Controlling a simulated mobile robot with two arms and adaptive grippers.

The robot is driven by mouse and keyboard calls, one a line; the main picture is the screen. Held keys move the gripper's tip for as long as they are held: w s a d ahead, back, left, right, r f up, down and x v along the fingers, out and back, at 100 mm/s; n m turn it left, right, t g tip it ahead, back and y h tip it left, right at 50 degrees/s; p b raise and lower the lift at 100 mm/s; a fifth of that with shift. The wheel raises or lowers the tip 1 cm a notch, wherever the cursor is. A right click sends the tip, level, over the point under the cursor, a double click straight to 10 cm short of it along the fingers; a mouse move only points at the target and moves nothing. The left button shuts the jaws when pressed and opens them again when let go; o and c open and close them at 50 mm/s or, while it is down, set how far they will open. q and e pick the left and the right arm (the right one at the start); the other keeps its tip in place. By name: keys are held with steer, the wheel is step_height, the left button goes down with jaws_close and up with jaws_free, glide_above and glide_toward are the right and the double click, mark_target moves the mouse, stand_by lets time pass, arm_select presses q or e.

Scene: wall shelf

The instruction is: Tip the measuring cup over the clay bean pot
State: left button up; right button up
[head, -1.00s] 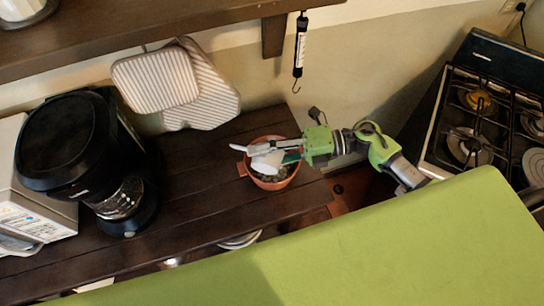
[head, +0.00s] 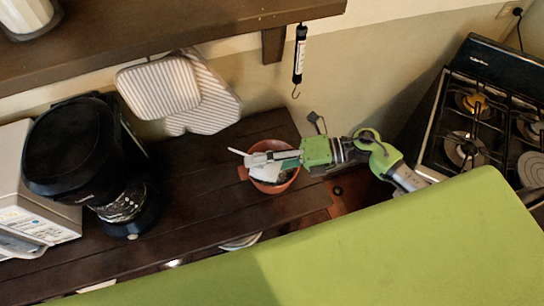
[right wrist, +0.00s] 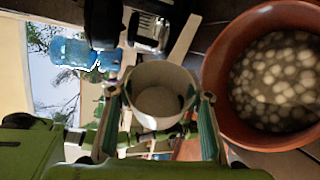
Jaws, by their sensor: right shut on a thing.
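The white measuring cup (head: 259,162) is held over the clay bean pot (head: 275,188) in the head view. My right gripper (head: 272,158) reaches in from the right and is shut on the cup. In the right wrist view the cup (right wrist: 157,98) sits between the two fingers, its round opening showing; I cannot tell what is inside. The reddish-brown pot (right wrist: 218,85) is beside the cup there, with many pale round beans in dark liquid or shadow. In the head view the cup and gripper hide most of the pot's inside. My left gripper is not in view.
The pot stands on a dark wooden shelf (head: 190,205). A black coffee machine (head: 75,150) stands at the left. Striped pot holders (head: 160,85) and a hanging scale (head: 299,55) are on the wall behind. A gas stove (head: 470,135) is at the right.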

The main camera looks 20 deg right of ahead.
steer(key=shift+s+a+r, duration=0.15)
steer(key=shift+s, duration=0.1)
steer(key=n, duration=0.1)
steer(key=f+n+h, duration=0.1)
steer(key=n+t, duration=0.1)
steer(key=shift+s+a+f+h, duration=0.2)
steer(key=shift+s+f+h, duration=0.1)
steer(key=shift+h, duration=0.1)
steer(key=shift+s+a+r+n+t+p, duration=0.1)
steer(key=shift+s+n+t+p, duration=0.05)
steer(key=shift+n+t+p, duration=0.4)
steer(key=shift+s+a+r+n+h+p, duration=0.1)
steer(key=shift+s+r+n+h+p, duration=0.1)
steer(key=shift+r+n+h+p, duration=0.3)
steer(key=s+a+f+n+t+h, duration=0.1)
steer(key=s+a+f+n+t, duration=0.2)
steer(key=s+f+n, duration=0.2)
steer(key=shift+a+f+h, duration=0.15)
steer(key=shift+f+h, duration=0.25)
steer(key=shift+f, duration=0.2)
